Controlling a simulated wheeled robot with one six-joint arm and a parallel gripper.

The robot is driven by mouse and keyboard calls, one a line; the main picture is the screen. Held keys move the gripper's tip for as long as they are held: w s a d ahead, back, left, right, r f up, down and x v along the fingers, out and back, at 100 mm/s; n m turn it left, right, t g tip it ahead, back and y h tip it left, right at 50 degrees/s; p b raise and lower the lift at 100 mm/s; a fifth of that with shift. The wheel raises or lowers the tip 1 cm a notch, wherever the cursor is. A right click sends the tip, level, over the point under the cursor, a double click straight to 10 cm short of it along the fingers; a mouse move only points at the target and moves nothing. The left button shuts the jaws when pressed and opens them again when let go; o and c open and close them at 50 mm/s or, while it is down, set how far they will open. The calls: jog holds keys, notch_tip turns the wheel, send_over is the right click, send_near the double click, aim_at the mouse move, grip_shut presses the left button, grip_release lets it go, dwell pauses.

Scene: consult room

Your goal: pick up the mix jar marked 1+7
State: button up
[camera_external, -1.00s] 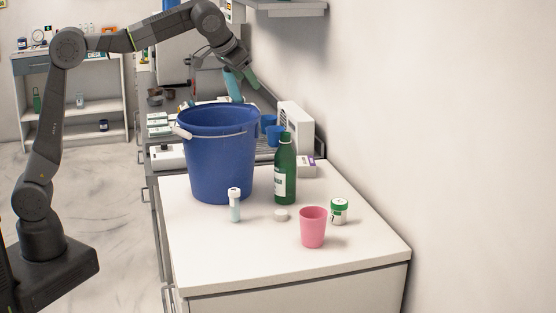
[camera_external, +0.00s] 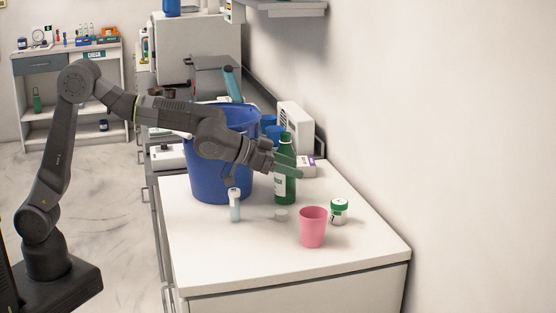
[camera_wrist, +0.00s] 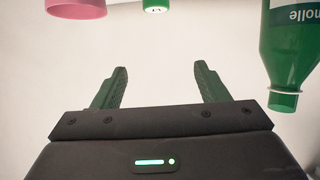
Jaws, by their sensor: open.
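A small white jar with a green lid (camera_external: 339,211) stands upright on the counter at the right, behind a pink cup; its marking is too small to read. In the wrist view a white and green jar (camera_wrist: 156,5) shows partly at the top edge, roughly in line with the gap between my fingers. My gripper (camera_external: 298,168) is open and empty above the counter, with its green fingers in front of the green bottle in the external view. In the wrist view my gripper (camera_wrist: 161,68) has nothing between its fingers.
The green bottle (camera_external: 284,190) stands near my gripper, with the pink cup (camera_external: 313,228) in front. A blue bucket (camera_external: 215,180) is behind my arm. The counter's front right is clear.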

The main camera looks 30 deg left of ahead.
send_near(336, 201)
jog(key=p+x, duration=0.1)
jog(key=x, duration=0.1)
jog(key=p+x, duration=0.2)
jog(key=x, duration=0.1)
jog(key=shift+w+f, duration=0.1)
jog(key=shift+f, duration=0.25)
jog(key=p+x, duration=0.4)
jog(key=shift+d+r, duration=0.25)
jog(key=shift+r, duration=0.05)
jog(key=shift+w+d+f, duration=0.25)
jog(key=shift+d+f, duration=0.1)
jog(key=c, duration=1.1)
jog(key=shift+o, duration=0.2)
jog(key=shift+r, duration=0.1)
